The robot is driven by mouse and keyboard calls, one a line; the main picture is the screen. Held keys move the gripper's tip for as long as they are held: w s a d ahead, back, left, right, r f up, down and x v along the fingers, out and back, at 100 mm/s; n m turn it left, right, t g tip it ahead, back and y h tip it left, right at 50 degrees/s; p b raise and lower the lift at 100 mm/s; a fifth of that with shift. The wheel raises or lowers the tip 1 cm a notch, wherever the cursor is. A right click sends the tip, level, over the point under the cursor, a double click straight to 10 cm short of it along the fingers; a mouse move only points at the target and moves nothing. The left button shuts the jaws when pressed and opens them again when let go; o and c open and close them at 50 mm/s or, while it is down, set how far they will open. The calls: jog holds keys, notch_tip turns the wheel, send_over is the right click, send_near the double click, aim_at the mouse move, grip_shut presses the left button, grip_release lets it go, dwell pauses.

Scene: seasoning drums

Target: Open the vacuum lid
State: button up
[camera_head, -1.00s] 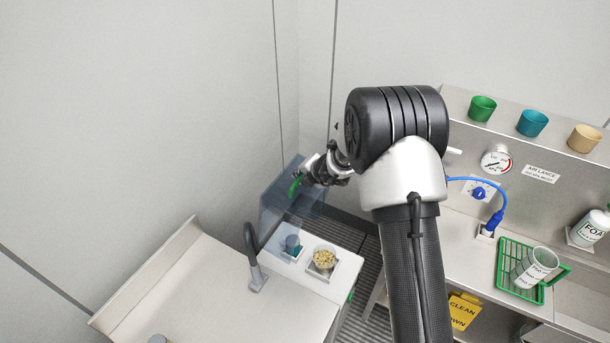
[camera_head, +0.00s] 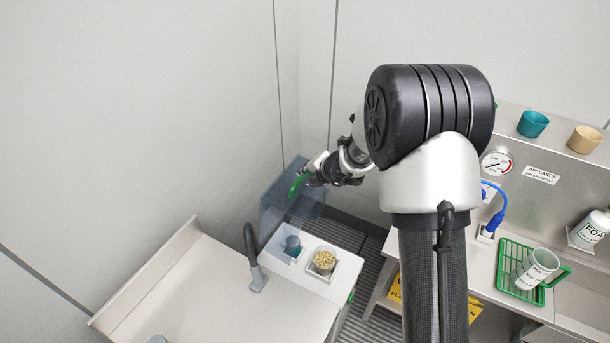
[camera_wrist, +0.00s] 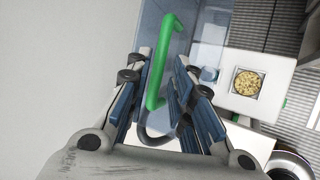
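The vacuum lid (camera_head: 275,212) is a see-through bluish cover that stands raised at the back of the white unit, near the wall. Its green bar handle (camera_head: 297,186) is on the side towards my gripper (camera_head: 308,176). In the wrist view the handle (camera_wrist: 160,75) runs lengthwise between my two fingers (camera_wrist: 162,62). A gap shows on both sides of it, so my gripper looks open around the handle.
The white unit (camera_head: 332,287) holds a blue-grey cup (camera_head: 292,243) and a dish of pale yellow pieces (camera_head: 325,260). A steel counter with a green rack (camera_head: 511,256) is at right. The wall is close behind the lid.

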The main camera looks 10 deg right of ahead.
jog(key=v, duration=0.6)
dwell(0.3)
jog(key=s+a+n+g+y+b, duration=0.1)
jog(key=s+a+n+b, duration=0.3)
jog(key=s+n+b, duration=0.7)
jog(key=s+a+n+g+y+b, duration=0.15)
jog(key=s+a+n+b, duration=0.4)
jog(key=n, duration=0.95)
jog(key=s+d+f+n+h+b, duration=0.2)
jog(key=s+d+f+n+b, duration=0.1)
jog(key=s+n, duration=0.3)
jog(key=s+d+f+n+h+b, duration=0.1)
jog(key=s+d+f+n+b, duration=0.3)
jog(key=s+d+f+n, duration=0.1)
jog(key=s+d+f+n+g+h+b, duration=0.1)
jog(key=s+d+f+n+h+b, duration=0.1)
jog(key=s+d+f+n+b, duration=0.2)
jog(key=s+n, duration=0.3)
jog(key=s, duration=0.2)
jog(key=shift+s+f+n+h, duration=0.2)
jog(key=shift+s+n+h, duration=0.1)
jog(key=shift+n+h, duration=0.1)
